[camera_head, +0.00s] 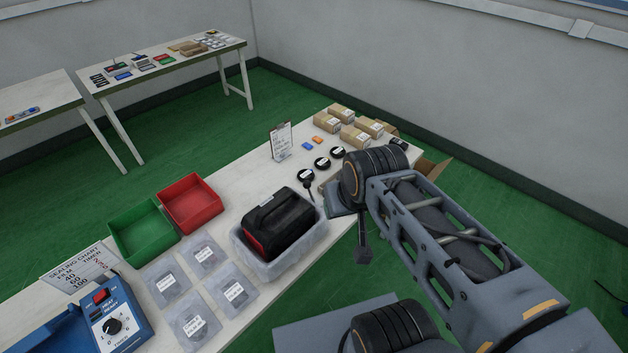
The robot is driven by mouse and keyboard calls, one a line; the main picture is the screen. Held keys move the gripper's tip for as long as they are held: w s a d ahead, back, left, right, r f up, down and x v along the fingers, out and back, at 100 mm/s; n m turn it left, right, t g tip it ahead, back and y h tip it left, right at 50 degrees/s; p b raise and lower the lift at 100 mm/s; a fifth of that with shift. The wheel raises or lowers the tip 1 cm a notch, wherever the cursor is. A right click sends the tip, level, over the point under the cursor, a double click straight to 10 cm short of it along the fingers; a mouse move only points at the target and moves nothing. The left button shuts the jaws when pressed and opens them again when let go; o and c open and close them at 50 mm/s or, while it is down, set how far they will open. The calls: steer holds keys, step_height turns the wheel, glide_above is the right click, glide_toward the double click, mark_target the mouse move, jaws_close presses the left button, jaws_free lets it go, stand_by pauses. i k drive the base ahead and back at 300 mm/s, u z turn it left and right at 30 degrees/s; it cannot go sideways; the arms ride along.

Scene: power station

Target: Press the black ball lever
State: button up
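A blue sealing machine (115,322) stands at the lower left end of the near table, cut off by the picture edge. Its panel has a red switch (101,296) and a black dial (113,326). I cannot make out a black ball lever; it may lie outside the picture. My arm reaches in from the lower right. What seems to be my gripper (363,255) is a small dark part hanging below the arm's end at the table's right edge, well away from the machine. Its fingers are not clear, and nothing shows held in it.
A grey bin (243,245) holds a black and red case (279,224). The green floor between tables is clear.

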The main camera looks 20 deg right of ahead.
mark_target(306, 184)
steer(key=z, duration=1.2)
steer(key=i, duration=0.5)
steer(key=u, duration=3.4)
